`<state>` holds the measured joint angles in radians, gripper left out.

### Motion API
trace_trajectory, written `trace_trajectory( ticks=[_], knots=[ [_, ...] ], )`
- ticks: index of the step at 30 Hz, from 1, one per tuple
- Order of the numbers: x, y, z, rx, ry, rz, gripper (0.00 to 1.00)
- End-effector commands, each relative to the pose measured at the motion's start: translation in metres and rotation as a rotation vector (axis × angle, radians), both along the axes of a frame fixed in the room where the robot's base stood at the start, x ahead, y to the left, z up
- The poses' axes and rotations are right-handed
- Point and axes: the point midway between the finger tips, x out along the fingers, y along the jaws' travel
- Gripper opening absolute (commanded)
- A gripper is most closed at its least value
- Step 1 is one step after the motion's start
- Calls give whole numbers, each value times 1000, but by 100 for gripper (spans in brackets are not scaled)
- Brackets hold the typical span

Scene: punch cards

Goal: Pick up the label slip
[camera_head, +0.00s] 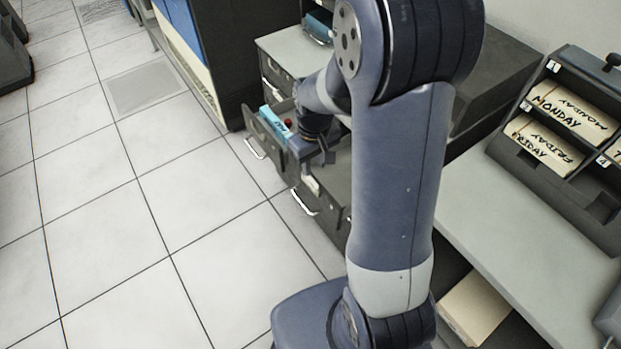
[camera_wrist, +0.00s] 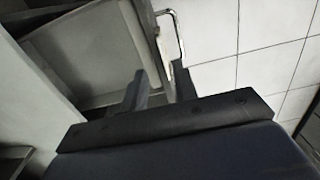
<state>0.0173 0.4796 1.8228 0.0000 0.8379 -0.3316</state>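A small pale slip (camera_head: 311,184), which looks like the label slip, shows at the front of an open, dark-fronted drawer (camera_head: 325,201) in the head view. My gripper (camera_head: 318,158) is just above it, over the drawer's front edge. In the wrist view the two dark fingers of my gripper (camera_wrist: 160,92) stand apart, one on each side of the drawer front (camera_wrist: 152,42). A pale patch shows between them; I cannot tell whether it is the slip or the panel. No contact is clear.
Another open drawer (camera_head: 266,137) holds a light blue thing (camera_head: 274,122) close behind my gripper. A bright handle (camera_wrist: 176,32) sticks out from the drawer front. A dark rack (camera_head: 560,190) with MONDAY and FRIDAY cards stands on the counter (camera_head: 500,225).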

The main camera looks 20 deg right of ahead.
Motion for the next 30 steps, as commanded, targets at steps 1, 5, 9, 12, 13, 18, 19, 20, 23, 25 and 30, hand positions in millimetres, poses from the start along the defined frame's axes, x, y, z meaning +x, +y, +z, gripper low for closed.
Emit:
trace_trajectory(
  ticks=[1,5,9,12,13,18,19,20,23,25,30],
  knots=[
    [-1,1,-4,0,5,1,28],
    [-1,4,-21,0,7,1,28],
    [0,4,-38,0,5,0,28],
    [0,4,-44,0,2,0,28],
    [0,4,-45,0,2,0,28],
    [1,4,-47,0,1,0,28],
    [1,4,-46,0,1,0,28],
    [1,4,-46,0,1,0,28],
    [1,4,-46,0,1,0,22],
    [1,4,-46,0,1,0,16],
    [1,4,-46,0,1,0,2]
  ],
)
